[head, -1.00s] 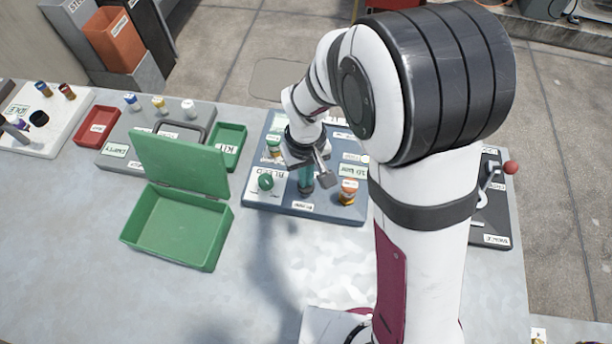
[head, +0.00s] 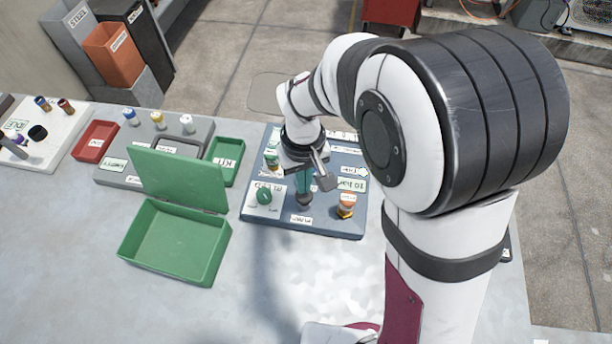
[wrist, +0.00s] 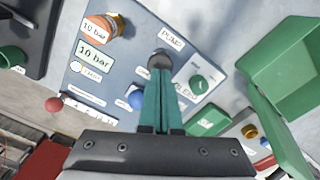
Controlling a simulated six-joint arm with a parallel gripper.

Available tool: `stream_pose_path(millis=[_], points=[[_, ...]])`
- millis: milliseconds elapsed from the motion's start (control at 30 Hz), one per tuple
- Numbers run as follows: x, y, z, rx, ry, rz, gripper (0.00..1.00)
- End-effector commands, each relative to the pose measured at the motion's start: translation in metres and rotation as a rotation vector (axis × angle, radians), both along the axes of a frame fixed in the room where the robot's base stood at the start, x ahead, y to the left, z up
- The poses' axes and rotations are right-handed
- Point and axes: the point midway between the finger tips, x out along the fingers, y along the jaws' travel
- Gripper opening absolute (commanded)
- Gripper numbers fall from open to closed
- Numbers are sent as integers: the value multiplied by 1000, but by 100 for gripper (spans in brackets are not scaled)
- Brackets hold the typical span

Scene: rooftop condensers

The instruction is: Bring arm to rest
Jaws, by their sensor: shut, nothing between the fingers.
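My gripper (head: 304,189) hangs over the blue-grey panel board (head: 330,226), pointing down, with its teal fingers together and empty. In the wrist view the closed fingers (wrist: 160,98) reach toward a dark round knob (wrist: 160,60) beside the PUMP label. In the head view the knob (head: 304,201) appears just below the fingertips; I cannot tell whether they touch. A green knob (head: 264,196) is to the left and an orange-and-white fitting (head: 345,206) to the right.
An open green box (head: 172,245) stands left of the board, its raised lid behind it. A red tray (head: 96,141) and green KIT tray (head: 225,162) sit farther left. A red-balled lever (wrist: 53,104) shows in the wrist view. The front bench is clear.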

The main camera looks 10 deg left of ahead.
Motion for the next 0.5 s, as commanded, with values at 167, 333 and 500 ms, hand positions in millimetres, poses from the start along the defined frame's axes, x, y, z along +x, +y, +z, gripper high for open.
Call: stream_pose_path(millis=[167, 333, 500], points=[[0, 0, 0, 0, 0, 0, 0], [-3, -9, 10, 4, 1, -42, 0], [-61, -86, 76, 48, 29, -454, 0]])
